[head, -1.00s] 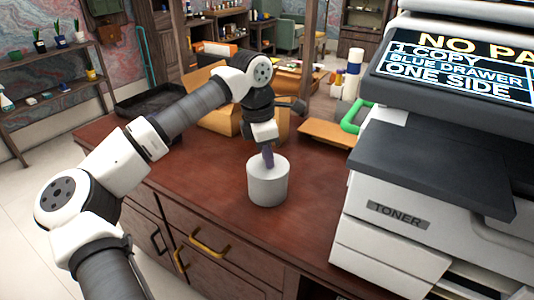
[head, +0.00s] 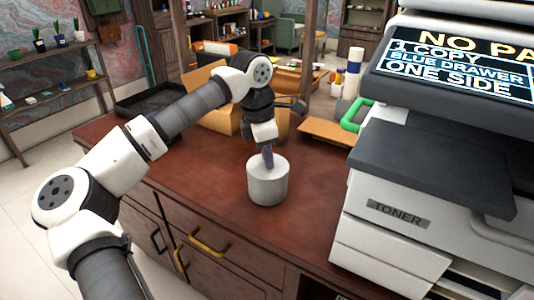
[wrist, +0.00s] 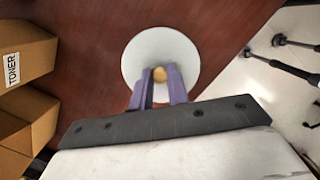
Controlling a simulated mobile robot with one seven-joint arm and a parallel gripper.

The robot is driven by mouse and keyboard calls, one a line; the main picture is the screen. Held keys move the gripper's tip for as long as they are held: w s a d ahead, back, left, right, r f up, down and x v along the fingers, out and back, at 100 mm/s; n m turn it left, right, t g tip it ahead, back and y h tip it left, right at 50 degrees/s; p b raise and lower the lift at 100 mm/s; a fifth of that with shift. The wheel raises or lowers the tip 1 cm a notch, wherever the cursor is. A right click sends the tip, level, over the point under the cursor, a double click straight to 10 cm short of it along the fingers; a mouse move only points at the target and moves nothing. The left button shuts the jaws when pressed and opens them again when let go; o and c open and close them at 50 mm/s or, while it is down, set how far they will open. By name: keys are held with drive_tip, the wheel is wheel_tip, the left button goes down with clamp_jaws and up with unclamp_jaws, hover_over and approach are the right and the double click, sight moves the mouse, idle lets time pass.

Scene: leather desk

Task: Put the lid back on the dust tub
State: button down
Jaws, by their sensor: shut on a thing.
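The dust tub (head: 268,186) is a plain white-grey cylinder standing upright on the desk. A pale round lid (wrist: 140,57) with a small tan knob (wrist: 160,73) fills the wrist view's centre and hides whatever is beneath it. My gripper (head: 268,162) points down over the top of the tub, its purple fingers shut on the knob. In the head view the lid lies at the tub's top with no clear gap, but I cannot tell whether it is fully seated.
A large printer (head: 400,218) marked TONER stands close on the right. Cardboard boxes (head: 215,112) and a black tray (head: 150,103) are behind and left. A flat tan board (head: 328,131) lies at the back right. The reddish desk top (head: 200,180) left of the tub is clear.

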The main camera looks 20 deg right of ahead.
drive_tip(key=c, duration=0.8)
unclamp_jaws()
drive_tip(key=shift+r, duration=0.15)
drive_tip(key=shift+r+p, duration=2.5)
drive_tip(key=shift+r, duration=0.85)
clamp_jaws()
drive_tip(key=shift+f, duration=0.15)
drive_tip(key=shift+f+b, duration=1.8)
drive_tip(key=shift+f, duration=0.85)
